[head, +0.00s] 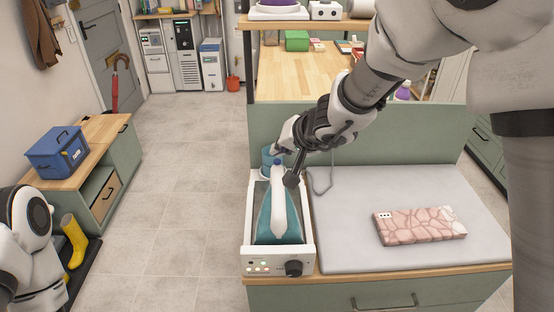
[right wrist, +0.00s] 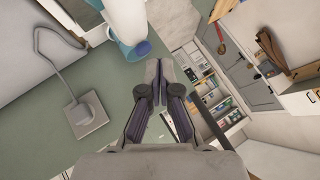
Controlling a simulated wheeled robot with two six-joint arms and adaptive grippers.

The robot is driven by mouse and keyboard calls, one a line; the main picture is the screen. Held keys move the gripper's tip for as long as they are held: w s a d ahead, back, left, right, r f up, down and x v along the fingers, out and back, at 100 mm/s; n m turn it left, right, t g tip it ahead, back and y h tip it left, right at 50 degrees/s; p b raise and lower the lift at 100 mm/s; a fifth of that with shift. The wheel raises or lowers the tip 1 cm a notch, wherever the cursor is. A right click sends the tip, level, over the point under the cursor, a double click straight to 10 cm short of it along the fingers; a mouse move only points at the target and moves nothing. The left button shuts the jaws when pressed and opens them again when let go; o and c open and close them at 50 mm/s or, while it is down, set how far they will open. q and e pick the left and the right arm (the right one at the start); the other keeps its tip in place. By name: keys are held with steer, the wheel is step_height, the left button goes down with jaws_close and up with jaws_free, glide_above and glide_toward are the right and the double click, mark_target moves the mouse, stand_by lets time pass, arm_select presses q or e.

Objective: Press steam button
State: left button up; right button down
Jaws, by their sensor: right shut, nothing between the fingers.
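The iron (head: 279,215), with a teal body and a white handle, sits in its white station (head: 307,225) at the left end of the counter. A small blue button (head: 277,162) shows at the far end of the handle. It also shows in the right wrist view (right wrist: 143,48), just above and left of the fingertips. My right gripper (head: 291,182) is shut and empty, pointing down beside the handle close to the button. The fingertips (right wrist: 160,72) look apart from the button, but touching cannot be ruled out. My left gripper is out of view.
A green panel (head: 400,140) rises behind the pad. A grey cord (head: 322,187) runs beside the station. The station's front has a black knob (head: 293,268) and small lights.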

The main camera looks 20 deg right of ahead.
mark_target(279, 162)
step_height(279, 162, up, 6)
steer(key=p, duration=0.4)
